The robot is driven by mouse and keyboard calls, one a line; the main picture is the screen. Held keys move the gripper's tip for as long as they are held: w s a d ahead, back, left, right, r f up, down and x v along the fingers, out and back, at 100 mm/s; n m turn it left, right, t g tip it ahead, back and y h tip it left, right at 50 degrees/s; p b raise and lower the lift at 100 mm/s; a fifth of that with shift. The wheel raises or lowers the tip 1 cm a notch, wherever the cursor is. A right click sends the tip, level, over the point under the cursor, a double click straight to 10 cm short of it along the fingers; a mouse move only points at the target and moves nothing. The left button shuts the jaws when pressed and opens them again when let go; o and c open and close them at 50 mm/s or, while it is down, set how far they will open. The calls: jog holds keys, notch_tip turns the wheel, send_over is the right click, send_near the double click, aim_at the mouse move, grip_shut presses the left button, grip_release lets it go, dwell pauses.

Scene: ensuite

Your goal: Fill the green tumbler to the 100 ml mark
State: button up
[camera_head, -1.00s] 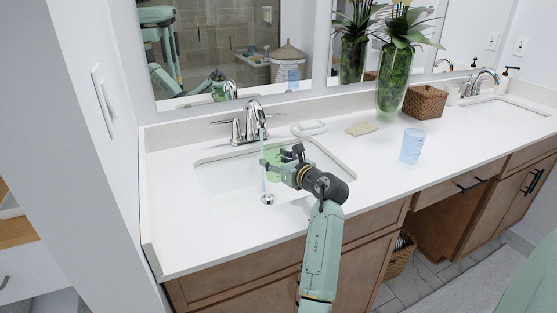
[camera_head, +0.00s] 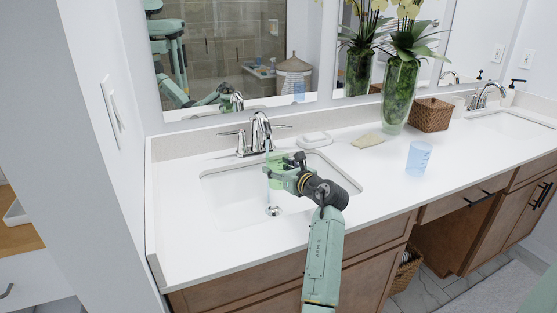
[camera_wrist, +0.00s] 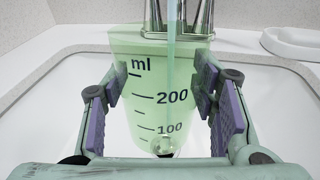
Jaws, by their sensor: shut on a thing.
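The green tumbler (camera_head: 277,172) is translucent and held upright over the left sink basin (camera_head: 228,190). My gripper (camera_wrist: 163,100) is shut on it, with a finger pad on each side. In the wrist view the tumbler (camera_wrist: 150,112) shows an "ml" scale with 100 and 200 marks facing me. A thin water stream (camera_wrist: 172,30) runs from the chrome faucet (camera_head: 259,130) and overlaps the tumbler in both views. A streak also shows below it toward the drain (camera_head: 273,210). I cannot tell whether water enters the tumbler, and no clear water level shows.
A blue tumbler (camera_head: 418,158) stands on the white counter to the right. A soap dish (camera_head: 315,139), folded cloth (camera_head: 367,141), plant vase (camera_head: 398,98) and wicker basket (camera_head: 432,114) stand behind. The counter front right of the sink is clear.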

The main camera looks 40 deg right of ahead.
jog(key=w, duration=0.3)
jog(key=w+b, duration=0.1)
jog(key=shift+w+d+r, duration=0.15)
jog(key=shift+w+d, duration=0.25)
jog(key=shift+w+d+r+b, duration=0.1)
jog(key=shift+w+r+b, duration=0.15)
jog(key=shift+w+b, duration=0.5)
jog(key=shift+w+f, duration=0.2)
jog(key=shift+w, duration=0.35)
jog(key=shift+f, duration=0.1)
dwell(2.2)
jog(key=shift+s+p, duration=0.2)
jog(key=shift+p, duration=0.25)
jog(key=s, duration=0.2)
jog(key=s+a+p, duration=0.1)
jog(key=s, duration=0.4)
jog(key=shift+s+a+f+p, duration=0.2)
jog(key=shift+s+f+p, duration=0.15)
jog(key=shift+f, duration=0.05)
jog(key=shift+c, duration=1.2)
jog(key=shift+s+r, duration=0.15)
jog(key=shift+s, duration=0.05)
